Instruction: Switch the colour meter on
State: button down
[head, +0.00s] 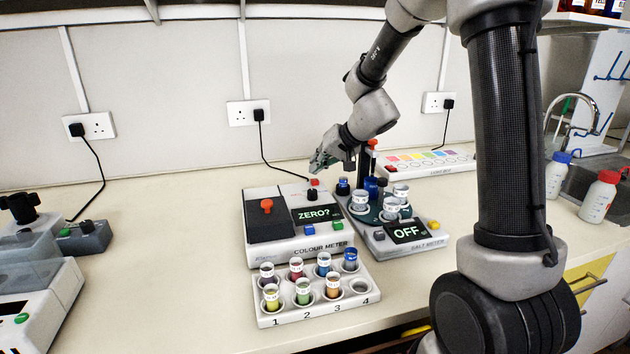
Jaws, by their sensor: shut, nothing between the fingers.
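The colour meter (268,247) stands on the bench in the middle of the head view. Its dark screen (317,213) is lit and reads "ZERO?". A dark lid with an orange-red knob (267,206) covers its left part. A red button (315,183) sits at its back right, with a black knob (311,195) in front of it. My gripper (317,168) is shut and empty, pointing down and left just above the red button. I cannot tell whether the fingertips touch the button.
The salt meter (430,245) stands close on the right, its screen reading "OFF", with vials and bottles on it. A white rack (316,311) with several coloured vials lies in front.

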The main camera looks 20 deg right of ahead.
jog(key=shift+r, duration=0.1)
jog(key=shift+r, duration=2.9)
jog(key=s+f, duration=0.1)
jog(key=s+f+g, duration=0.1)
jog(key=s, duration=0.1)
jog(key=s+f+g, duration=0.1)
jog(key=s, duration=0.1)
jog(key=shift+s+d+f, duration=0.1)
jog(key=shift+d+f, duration=0.05)
jog(key=shift+d, duration=0.1)
jog(key=s+d+r+h, duration=0.1)
jog(key=s+d, duration=0.3)
jog(key=s, duration=0.6)
jog(key=s+d+r+n+h, duration=0.1)
jog(key=s+d, duration=0.4)
jog(key=s, duration=0.5)
jog(key=s+d+r+g+h, duration=0.1)
jog(key=s+d+r+h, duration=0.2)
jog(key=s, duration=0.7)
notch_tip(320, 180, up, 2)
jog(key=shift+s+d+r+n, duration=0.1)
jog(key=shift+s+d+n, duration=0.1)
jog(key=shift+d+n, duration=0.4)
